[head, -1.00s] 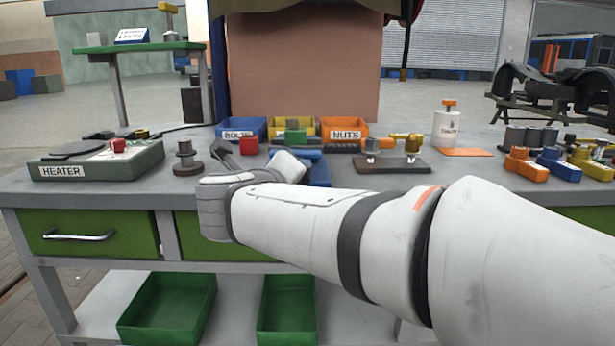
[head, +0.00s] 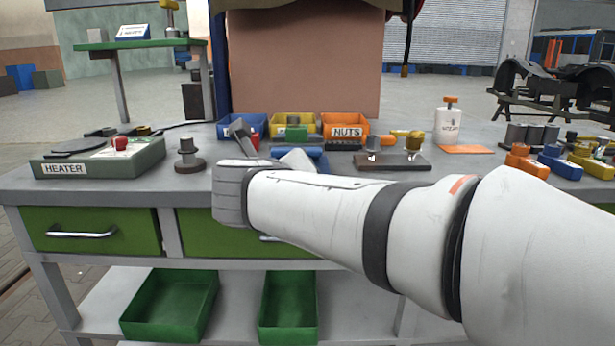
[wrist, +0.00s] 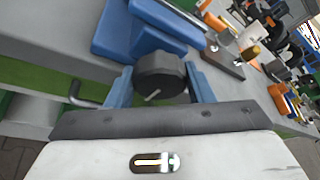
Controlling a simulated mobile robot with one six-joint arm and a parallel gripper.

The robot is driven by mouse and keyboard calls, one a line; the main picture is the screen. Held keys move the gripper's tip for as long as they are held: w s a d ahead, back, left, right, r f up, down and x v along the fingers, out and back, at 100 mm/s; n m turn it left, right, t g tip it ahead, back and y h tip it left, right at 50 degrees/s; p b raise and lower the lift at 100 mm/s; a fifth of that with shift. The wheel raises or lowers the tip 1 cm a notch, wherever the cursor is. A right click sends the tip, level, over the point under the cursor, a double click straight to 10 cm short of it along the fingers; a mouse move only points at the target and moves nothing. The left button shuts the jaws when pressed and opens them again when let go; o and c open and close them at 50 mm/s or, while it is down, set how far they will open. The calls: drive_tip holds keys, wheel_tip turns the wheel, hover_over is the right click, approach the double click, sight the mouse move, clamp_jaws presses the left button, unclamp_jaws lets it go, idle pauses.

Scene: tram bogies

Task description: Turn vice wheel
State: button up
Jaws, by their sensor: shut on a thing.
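The vice wheel (wrist: 160,76) is a dark round knob with a pale line on its face, at the front of the blue vice (wrist: 117,30). In the wrist view my gripper (wrist: 162,86) has one blue finger on each side of the wheel and is shut on it. In the head view part of the blue vice (head: 318,160) shows on the bench behind my white forearm.
Left on the bench (head: 190,190) are the heater (head: 95,160) and a dark stepped post (head: 187,157). Behind the vice stand a yellow bin (head: 293,122) and the nuts bin (head: 345,126).

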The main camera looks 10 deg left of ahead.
drive_tip(key=o, duration=1)
drive_tip(key=p+v, duration=0.2)
drive_tip(key=v, duration=0.5)
drive_tip(key=shift+s, duration=0.35)
drive_tip(key=shift+r, duration=0.1)
